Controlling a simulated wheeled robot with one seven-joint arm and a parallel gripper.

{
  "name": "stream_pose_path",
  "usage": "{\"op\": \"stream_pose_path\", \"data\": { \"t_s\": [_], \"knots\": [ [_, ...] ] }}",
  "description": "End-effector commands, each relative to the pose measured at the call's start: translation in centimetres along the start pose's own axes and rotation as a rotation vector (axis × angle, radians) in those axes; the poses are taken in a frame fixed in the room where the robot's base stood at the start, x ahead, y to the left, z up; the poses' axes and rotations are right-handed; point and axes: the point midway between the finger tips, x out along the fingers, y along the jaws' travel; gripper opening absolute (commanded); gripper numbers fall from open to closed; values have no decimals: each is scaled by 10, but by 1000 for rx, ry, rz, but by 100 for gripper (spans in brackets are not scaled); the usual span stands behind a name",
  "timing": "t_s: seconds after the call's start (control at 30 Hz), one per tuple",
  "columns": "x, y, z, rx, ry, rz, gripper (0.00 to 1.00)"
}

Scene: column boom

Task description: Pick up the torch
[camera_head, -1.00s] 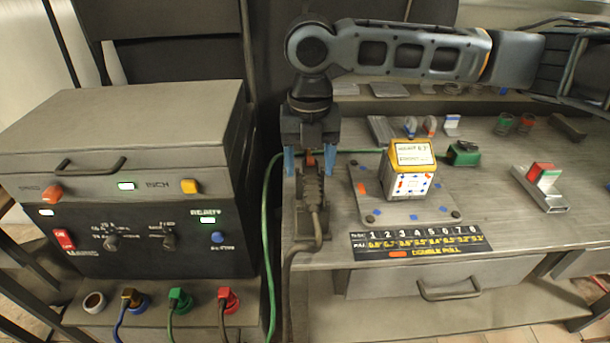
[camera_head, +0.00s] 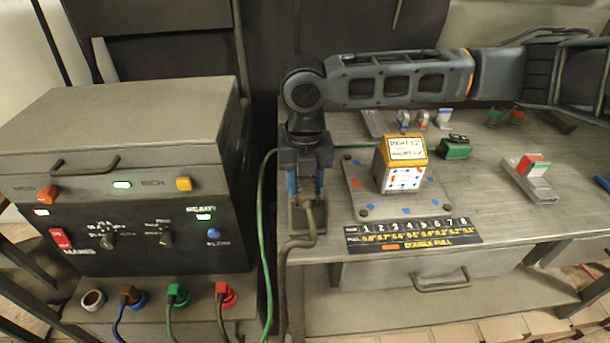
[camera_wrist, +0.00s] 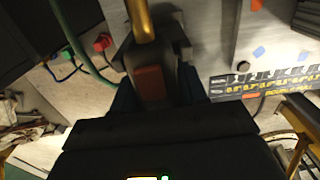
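The torch (camera_wrist: 151,83) stands at the left end of the bench, in the middle of the wrist view. It has a dark handle, a red trigger and a brass-coloured neck. In the head view my gripper (camera_head: 306,190) points straight down over it, with a blue finger on each side. The fingers sit close against the handle and appear shut on it. My gripper hides most of the torch in the head view. A cable (camera_head: 293,250) bends away from the handle below. I cannot tell whether the torch is clear of its dark stand (camera_head: 310,222).
A white and yellow box (camera_head: 403,172) stands on a plate (camera_head: 365,197) to the right. A numbered strip (camera_head: 412,235) lies at the bench's front. A welding machine (camera_head: 130,190) is on the left, and a green hose (camera_head: 264,220) hangs between it and the bench.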

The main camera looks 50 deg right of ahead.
Motion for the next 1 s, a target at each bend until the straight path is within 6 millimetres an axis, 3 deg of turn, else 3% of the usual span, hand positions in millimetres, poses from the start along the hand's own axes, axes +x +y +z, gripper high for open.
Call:
{"op": "stream_pose_path", "data": {
  "t_s": [0.33,0.73,1.0],
  "knots": [
    [0,0,0,0,0,0,8],
    [-8,0,1,0,-2,1,8],
    [-44,-6,2,2,-4,1,8]
  ]
}}
